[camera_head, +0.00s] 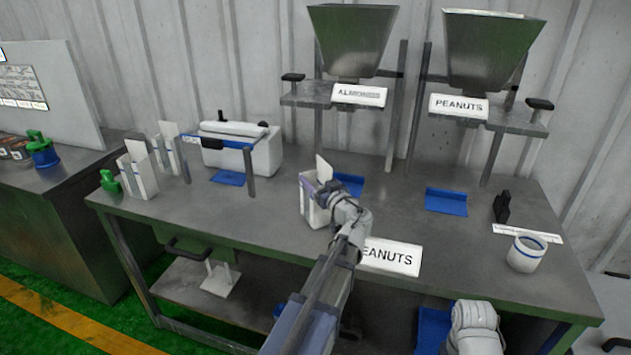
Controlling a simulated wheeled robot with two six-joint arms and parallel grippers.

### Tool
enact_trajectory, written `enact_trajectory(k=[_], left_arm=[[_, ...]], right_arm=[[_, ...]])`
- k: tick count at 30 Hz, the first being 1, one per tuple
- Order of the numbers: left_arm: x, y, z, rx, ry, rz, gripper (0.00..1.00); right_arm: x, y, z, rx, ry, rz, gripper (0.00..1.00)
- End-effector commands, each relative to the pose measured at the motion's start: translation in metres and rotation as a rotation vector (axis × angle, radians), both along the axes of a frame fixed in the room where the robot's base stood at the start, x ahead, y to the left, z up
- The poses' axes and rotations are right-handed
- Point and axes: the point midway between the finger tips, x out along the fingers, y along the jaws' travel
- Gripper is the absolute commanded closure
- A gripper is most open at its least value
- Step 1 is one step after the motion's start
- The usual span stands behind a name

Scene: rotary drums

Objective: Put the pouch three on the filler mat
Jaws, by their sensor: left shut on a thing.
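A white pouch (308,206) with a pale upright flap stands or hangs above the middle of the table. My left gripper (325,195) is shut on it, and the gripper and wrist hide its right side. I cannot tell whether its base touches the table. One blue mat (351,181) lies just behind the pouch, below the almond hopper, partly hidden by my gripper. Another blue mat (446,201) lies to the right, below the peanut hopper, and is empty. No number on the pouch is readable. My right gripper is not in view; part of my right arm shows at the bottom.
Two hoppers (350,40) (490,50) stand on posts at the back. A PEANUTS sign (392,257) is at the table's front edge. A white cup (527,254) and a black object (502,206) are at the right. White pouches (137,172) and a sealer (243,150) are at the left.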

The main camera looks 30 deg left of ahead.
Motion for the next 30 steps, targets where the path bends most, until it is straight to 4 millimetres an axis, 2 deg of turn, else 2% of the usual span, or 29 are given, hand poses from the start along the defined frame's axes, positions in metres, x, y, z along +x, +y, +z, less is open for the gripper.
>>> enact_trajectory(k=[3,4,10,20,23,30], left_arm=[[0.000,0.000,-0.005,0.000,0.000,0.000,1.00],[0.000,0.000,-0.003,0.000,0.000,0.000,0.23],[0.000,0.000,-0.003,0.000,0.000,0.000,0.01],[0.000,0.000,0.003,0.000,0.000,0.000,0.00],[-0.009,-0.013,0.000,0.000,0.000,-0.003,0.00],[-0.036,-0.056,0.000,0.000,0.000,-0.004,0.00]], right_arm=[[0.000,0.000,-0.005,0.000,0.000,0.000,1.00],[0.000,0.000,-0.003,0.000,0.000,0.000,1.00],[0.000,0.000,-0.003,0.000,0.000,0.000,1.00],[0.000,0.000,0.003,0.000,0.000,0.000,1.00],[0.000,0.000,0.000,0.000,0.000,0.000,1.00],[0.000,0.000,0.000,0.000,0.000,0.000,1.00]])
